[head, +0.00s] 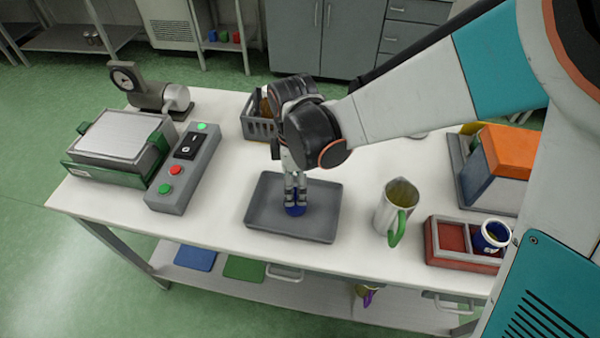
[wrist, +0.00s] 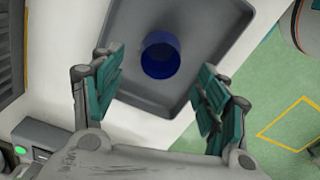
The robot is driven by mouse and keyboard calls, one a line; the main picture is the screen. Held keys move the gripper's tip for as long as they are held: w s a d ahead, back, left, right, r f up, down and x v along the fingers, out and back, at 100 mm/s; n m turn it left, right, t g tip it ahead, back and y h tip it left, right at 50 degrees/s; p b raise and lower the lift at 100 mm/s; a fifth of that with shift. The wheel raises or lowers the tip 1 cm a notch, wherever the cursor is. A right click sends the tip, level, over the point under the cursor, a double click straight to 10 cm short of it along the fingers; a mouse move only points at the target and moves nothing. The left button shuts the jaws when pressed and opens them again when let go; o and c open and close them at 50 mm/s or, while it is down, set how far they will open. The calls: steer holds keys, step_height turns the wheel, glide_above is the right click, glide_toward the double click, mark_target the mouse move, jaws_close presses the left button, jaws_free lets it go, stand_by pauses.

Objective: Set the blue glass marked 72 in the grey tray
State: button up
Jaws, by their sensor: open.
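The grey tray (head: 262,215) lies near the front edge of the white table, left of its middle. A blue glass (head: 295,210) stands inside the tray, mostly hidden by my gripper in the head view. In the wrist view the blue glass (wrist: 160,56) is seen from above on the floor of the tray (wrist: 207,25). No marking on it can be read. My gripper (wrist: 160,95) is open, with its fingers spread to either side of the glass and apart from it in the wrist view.
A steel jug with a green handle (head: 394,207) stands right of the tray. A grey basket (head: 258,128) is behind the tray. A control box with buttons (head: 184,168) stands to the left.

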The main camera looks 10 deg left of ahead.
steer(key=r, duration=0.2)
steer(key=r+p, duration=0.1)
steer(key=r, duration=0.2)
steer(key=shift+s+r, duration=0.2)
steer(key=shift+r, duration=0.05)
steer(key=shift+w, duration=0.2)
stand_by(1.1)
steer(key=w+d+r+m+t+p, duration=0.3)
steer(key=w+d+r+m+p, duration=0.4)
steer(key=w+d+r, duration=0.5)
steer(key=s+d+f+m+t+b, duration=0.1)
steer(key=s+d+m+b, duration=0.3)
steer(key=s, duration=0.6)
steer(key=s+d+m+t+b, duration=0.3)
steer(key=s+d+m+b, duration=0.1)
steer(key=s+d+m, duration=0.4)
steer(key=s+d, duration=0.2)
steer(key=shift+d+f+m+b, duration=0.3)
steer(key=shift+d+f+b, duration=0.05)
steer(key=shift+d, duration=0.05)
steer(key=shift+s, duration=0.1)
